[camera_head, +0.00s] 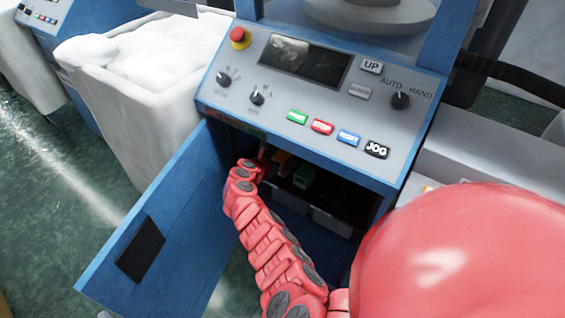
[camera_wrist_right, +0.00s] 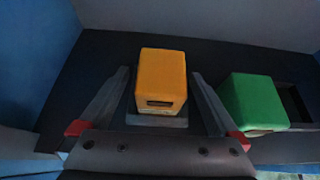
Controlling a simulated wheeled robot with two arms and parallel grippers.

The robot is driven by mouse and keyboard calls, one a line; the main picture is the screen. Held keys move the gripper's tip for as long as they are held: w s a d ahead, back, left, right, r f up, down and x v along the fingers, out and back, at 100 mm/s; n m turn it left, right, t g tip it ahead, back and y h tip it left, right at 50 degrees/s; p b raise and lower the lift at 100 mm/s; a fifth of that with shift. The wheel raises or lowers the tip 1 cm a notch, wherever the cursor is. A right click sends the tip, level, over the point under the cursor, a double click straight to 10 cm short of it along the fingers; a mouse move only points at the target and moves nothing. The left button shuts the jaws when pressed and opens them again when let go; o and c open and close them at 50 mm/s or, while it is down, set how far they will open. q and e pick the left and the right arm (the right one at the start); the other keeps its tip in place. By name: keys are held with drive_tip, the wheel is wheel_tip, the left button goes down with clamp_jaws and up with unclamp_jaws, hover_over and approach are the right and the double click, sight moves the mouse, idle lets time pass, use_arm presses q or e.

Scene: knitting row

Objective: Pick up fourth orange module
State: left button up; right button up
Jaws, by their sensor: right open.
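An orange module (camera_wrist_right: 162,80) stands in the middle of the right wrist view, with a dark slot low on its near face. My right gripper (camera_wrist_right: 158,76) is open, with one grey finger on each side of the module and visible gaps between. In the head view my right gripper (camera_head: 264,160) reaches into the open cabinet, and its fingers are mostly hidden. An orange module (camera_head: 282,159) shows just beyond it, partly covered. My left gripper is not in view.
A green module (camera_wrist_right: 254,101) stands right of the orange one, close to the right finger; it also shows in the head view (camera_head: 303,176). An empty dark slot (camera_wrist_right: 294,104) lies beside it. The blue cabinet door (camera_head: 165,225) hangs open at left. The control panel (camera_head: 325,85) overhangs the opening.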

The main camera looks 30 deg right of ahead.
drive_tip(key=shift+w+d+f, duration=0.1)
drive_tip(key=shift+d+f, duration=0.15)
drive_tip(key=shift+d, duration=0.05)
clamp_jaws()
idle(0.3)
drive_tip(key=shift+r, duration=0.1)
